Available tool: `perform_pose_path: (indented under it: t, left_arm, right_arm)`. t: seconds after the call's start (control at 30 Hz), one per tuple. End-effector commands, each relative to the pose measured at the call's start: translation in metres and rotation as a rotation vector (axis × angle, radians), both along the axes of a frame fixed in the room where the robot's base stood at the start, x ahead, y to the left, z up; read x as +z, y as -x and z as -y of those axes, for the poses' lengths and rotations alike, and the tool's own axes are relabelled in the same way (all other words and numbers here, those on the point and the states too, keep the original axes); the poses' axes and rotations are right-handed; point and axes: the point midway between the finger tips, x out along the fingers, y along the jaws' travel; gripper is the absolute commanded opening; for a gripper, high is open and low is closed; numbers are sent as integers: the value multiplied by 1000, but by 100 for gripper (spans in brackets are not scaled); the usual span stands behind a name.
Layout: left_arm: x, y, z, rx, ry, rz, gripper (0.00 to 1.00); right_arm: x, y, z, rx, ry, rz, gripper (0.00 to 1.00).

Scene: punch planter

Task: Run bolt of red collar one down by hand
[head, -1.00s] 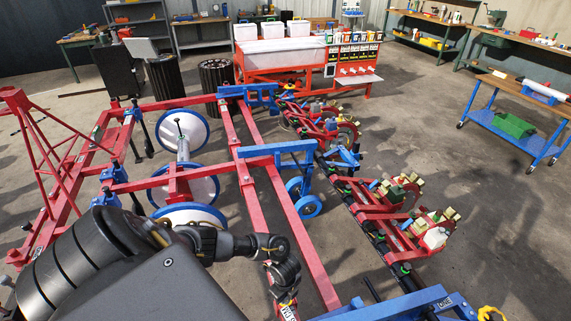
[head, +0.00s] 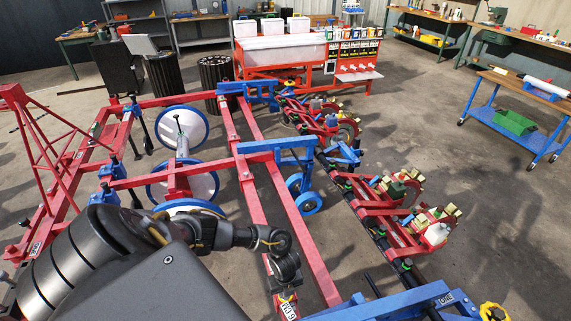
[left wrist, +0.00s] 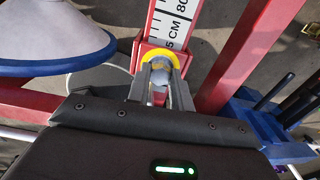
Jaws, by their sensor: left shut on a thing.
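In the left wrist view my left gripper (left wrist: 161,72) is shut on the grey bolt (left wrist: 160,64). A yellow ring (left wrist: 177,59) encircles the bolt just beyond the fingers. Behind it is the red collar (left wrist: 142,48), around a white scale strip (left wrist: 172,22) marked in cm. The fingers cover much of the bolt, and its thread is hidden. In the head view my left arm comes in from the lower left, and its dark wrist is over the red beam near the scale (head: 290,309). The fingertips cannot be made out there. My right gripper is not in view.
A blue-rimmed disc (left wrist: 55,35) is close on the left in the wrist view. Red frame beams (head: 292,200) and a blue crossbar (head: 400,302) surround the arm.

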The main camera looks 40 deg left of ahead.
Motion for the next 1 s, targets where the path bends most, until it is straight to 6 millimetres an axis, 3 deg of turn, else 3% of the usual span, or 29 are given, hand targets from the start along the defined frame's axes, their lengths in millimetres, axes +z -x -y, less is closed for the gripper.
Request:
perform_pose_path:
  t: [0.5,1.0]
  left_arm:
    - [-2,0,-1,-447,-2,-1,0]
    - [-1,1,-1,-633,-2,-2,0]
  right_arm:
    - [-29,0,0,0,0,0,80]
    - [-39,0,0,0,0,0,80]
